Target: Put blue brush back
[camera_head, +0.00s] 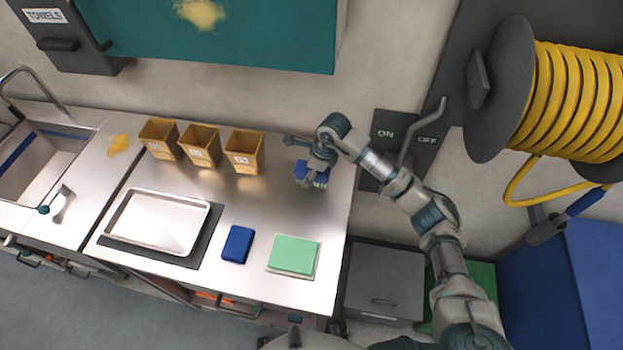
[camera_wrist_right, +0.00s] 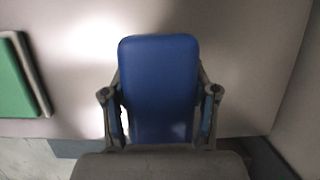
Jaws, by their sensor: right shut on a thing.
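The blue brush (camera_head: 318,180) is in my right gripper (camera_head: 312,170) at the right end of the steel counter, bristles downward. In the right wrist view the blue brush back (camera_wrist_right: 160,80) fills the middle, with one finger of my right gripper (camera_wrist_right: 159,108) on each side, shut on it. From the head view I cannot tell whether the bristles touch the counter. A separate flat blue block (camera_head: 237,244) lies on the counter's front part. My left gripper does not show.
A green pad on a pale board (camera_head: 294,256) lies at the front right of the counter (camera_head: 270,205). A steel tray (camera_head: 157,222) lies left. Several tan bins (camera_head: 244,152) stand along the back. A lever (camera_head: 410,135) and a yellow hose reel (camera_head: 570,100) are right.

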